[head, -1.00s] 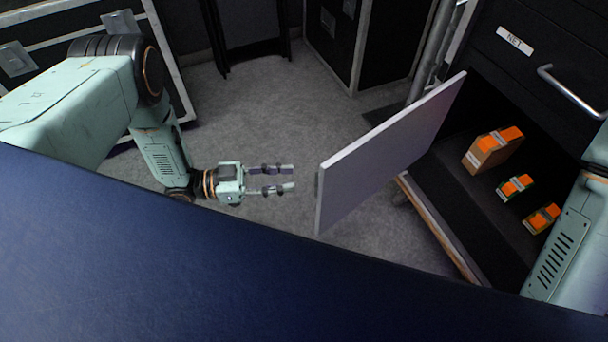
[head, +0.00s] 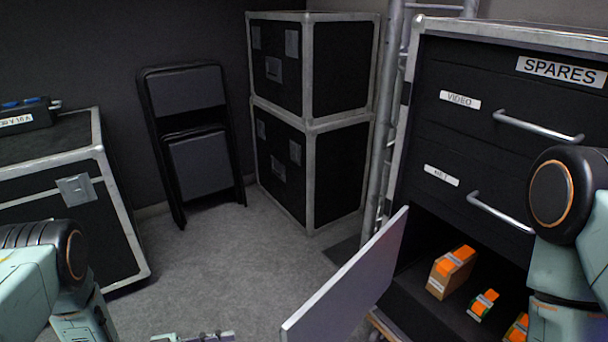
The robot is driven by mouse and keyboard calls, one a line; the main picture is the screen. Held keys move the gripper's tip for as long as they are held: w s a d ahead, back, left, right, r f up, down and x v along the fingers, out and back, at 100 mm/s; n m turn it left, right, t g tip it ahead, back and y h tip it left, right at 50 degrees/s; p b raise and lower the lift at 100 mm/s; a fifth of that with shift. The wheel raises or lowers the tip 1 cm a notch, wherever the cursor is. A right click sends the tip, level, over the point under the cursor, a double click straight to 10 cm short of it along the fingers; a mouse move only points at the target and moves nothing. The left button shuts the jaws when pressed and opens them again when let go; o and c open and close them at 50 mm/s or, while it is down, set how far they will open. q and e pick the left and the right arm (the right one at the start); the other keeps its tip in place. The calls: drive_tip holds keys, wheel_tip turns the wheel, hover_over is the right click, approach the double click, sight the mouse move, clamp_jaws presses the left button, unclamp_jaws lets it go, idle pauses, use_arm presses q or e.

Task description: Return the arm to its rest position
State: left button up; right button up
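My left arm (head: 45,275) comes in at the bottom left of the head view. Only the top edge of my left gripper (head: 205,338) shows at the bottom border, left of the open grey panel (head: 350,280). Its lower part is cut off, so its opening is hidden now. It is apart from the panel. My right arm (head: 565,240) stands at the right, in front of the drawer cabinet (head: 455,65). Its gripper is out of view.
The panel stands out from the cabinet's lower compartment, where orange-topped boxes (head: 451,272) sit. Drawer handles (head: 540,126) stick out. Stacked black cases (head: 310,110), a folded chair (head: 190,140) and another case (head: 65,165) stand behind. The grey floor (head: 220,260) between is clear.

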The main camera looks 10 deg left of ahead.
use_arm(q)
wheel_tip(320, 180, down, 8)
drive_tip(key=a+n+t+y, duration=0.1)
drive_tip(key=n+t+y, duration=0.1)
drive_tip(key=n+y, duration=0.5)
drive_tip(key=s+f+n+g+y+p, duration=0.25)
drive_tip(key=s+n+y, duration=0.2)
drive_tip(key=s, duration=0.25)
drive_tip(key=s+r+n+g+y+p, duration=0.25)
drive_tip(key=s+r+g, duration=0.3)
drive_tip(key=s, duration=0.65)
drive_tip(key=s+r+y+p, duration=0.2)
drive_tip(key=s+r, duration=0.1)
drive_tip(key=r, duration=0.6)
drive_tip(key=shift+s+g+p, duration=0.15)
drive_tip(key=shift+g+p, duration=0.25)
drive_tip(key=shift+s, duration=0.1)
